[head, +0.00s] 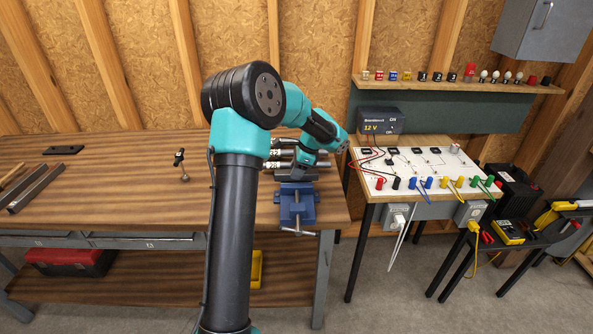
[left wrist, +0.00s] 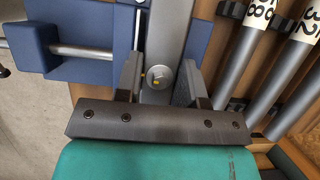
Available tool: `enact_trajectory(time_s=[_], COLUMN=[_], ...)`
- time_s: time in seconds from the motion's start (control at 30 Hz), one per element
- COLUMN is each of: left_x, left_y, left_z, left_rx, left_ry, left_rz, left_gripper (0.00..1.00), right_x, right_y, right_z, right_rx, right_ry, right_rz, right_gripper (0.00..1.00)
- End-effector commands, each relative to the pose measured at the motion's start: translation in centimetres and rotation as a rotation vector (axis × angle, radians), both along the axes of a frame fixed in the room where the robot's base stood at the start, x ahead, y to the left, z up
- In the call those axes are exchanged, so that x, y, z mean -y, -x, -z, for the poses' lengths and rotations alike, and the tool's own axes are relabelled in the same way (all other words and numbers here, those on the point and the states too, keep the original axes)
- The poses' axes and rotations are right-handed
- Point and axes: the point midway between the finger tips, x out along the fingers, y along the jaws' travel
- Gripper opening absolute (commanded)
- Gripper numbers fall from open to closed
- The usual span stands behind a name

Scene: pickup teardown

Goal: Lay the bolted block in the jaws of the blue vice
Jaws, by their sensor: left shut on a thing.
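The blue vice (head: 297,208) is mounted at the front right of the wooden workbench, its screw handle toward the front. My left gripper (head: 297,174) is right above it, pointing down. In the left wrist view the gripper (left wrist: 159,78) is shut on the bolted block (left wrist: 172,32), a grey metal piece with a hex bolt head (left wrist: 159,77) between the fingers. Blue vice parts (left wrist: 92,42) show on both sides of the block. Whether the block rests in the jaws or hangs just above cannot be told. My right gripper is not in view.
Numbered metal cylinders (head: 283,142) lie close behind the vice. A small T-handled tool (head: 180,162) stands on the bench, with steel bars (head: 36,188) and a dark plate (head: 63,150) at left. A wired electrical board (head: 425,165) stands to the right.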

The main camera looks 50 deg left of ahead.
Motion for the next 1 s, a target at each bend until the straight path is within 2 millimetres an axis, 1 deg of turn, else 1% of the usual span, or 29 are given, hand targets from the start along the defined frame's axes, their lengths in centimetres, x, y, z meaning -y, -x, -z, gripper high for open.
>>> enact_trajectory(time_s=[0.17, 0.83, 0.87, 1.0], left_x=[0.0, 0.0, 0.1, 0.1], left_y=[0.0, 0.0, 0.1, 0.1], left_z=[-0.1, 1.4, 1.5, 1.7], left_rx=[0.001, -0.002, -0.005, -0.007], left_ry=[-0.001, 0.001, 0.003, 0.005], left_rz=[0.001, 0.001, 0.001, 0.001], left_gripper=[0.00, 0.00, 0.39, 0.52], right_x=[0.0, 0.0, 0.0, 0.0], right_y=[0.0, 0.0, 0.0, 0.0], right_z=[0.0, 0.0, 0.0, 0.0], right_rx=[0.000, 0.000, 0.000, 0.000], right_ry=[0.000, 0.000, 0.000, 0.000], right_rz=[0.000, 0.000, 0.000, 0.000], right_gripper=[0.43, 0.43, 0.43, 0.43])
